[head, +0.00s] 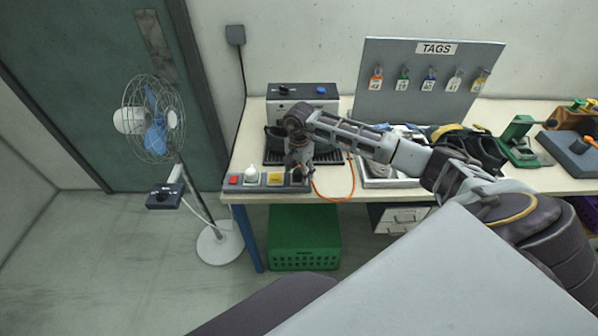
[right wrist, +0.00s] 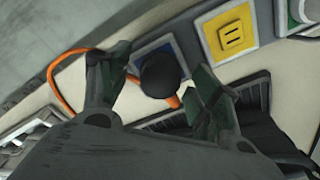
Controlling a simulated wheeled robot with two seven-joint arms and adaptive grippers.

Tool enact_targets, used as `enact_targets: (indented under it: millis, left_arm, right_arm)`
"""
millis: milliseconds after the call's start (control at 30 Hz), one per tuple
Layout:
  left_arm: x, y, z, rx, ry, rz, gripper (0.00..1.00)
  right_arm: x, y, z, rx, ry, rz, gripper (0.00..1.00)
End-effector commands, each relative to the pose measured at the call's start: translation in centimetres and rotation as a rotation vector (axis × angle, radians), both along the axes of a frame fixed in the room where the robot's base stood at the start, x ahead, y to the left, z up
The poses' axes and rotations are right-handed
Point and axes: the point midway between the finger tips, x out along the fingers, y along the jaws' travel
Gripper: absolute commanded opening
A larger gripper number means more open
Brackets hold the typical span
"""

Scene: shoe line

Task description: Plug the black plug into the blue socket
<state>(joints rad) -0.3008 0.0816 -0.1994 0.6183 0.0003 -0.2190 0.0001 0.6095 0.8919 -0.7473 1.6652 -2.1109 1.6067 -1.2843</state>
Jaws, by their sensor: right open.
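The black plug (right wrist: 160,76) is a round dark knob with an orange cable. In the right wrist view it stands over the blue socket (right wrist: 148,52), covering part of its face. I cannot tell how deep it sits. My right gripper (right wrist: 158,82) is open, one finger on each side of the plug, with gaps between. In the head view my right gripper (head: 298,170) points down at the right end of the socket strip (head: 263,188) and hides most of the plug and blue socket. My left gripper is not in view.
The yellow socket (right wrist: 233,34) is empty beside the blue one. A white plug (head: 251,174) and a red socket (head: 234,180) are further left. The orange cable (head: 340,198) loops over the table edge. A machine (head: 325,95) and a shoe tray (head: 378,180) stand close by.

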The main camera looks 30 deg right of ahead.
Motion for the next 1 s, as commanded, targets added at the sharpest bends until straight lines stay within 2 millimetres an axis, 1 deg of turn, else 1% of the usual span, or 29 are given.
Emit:
enact_targets:
  millis: [167, 267, 700, 800, 1000]
  left_arm:
    - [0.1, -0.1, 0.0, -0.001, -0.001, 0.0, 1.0]
    - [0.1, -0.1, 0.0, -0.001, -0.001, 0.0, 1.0]
    - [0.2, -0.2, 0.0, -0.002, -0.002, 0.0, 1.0]
    - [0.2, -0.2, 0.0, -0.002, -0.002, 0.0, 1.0]
    - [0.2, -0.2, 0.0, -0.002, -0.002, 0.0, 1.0]
  right_arm:
    - [0.1, 0.0, 1.2, -0.001, -0.002, 0.0, 0.63]
    - [0.1, 0.0, 2.4, 0.0, -0.003, 0.001, 0.63]
    - [0.1, 0.0, 8.8, 0.0, -0.004, 0.001, 0.63]
    - [0.1, 0.0, 10.0, 0.001, -0.003, 0.0, 0.63]
    - [0.0, 0.0, 11.5, 0.0, -0.001, 0.0, 0.63]
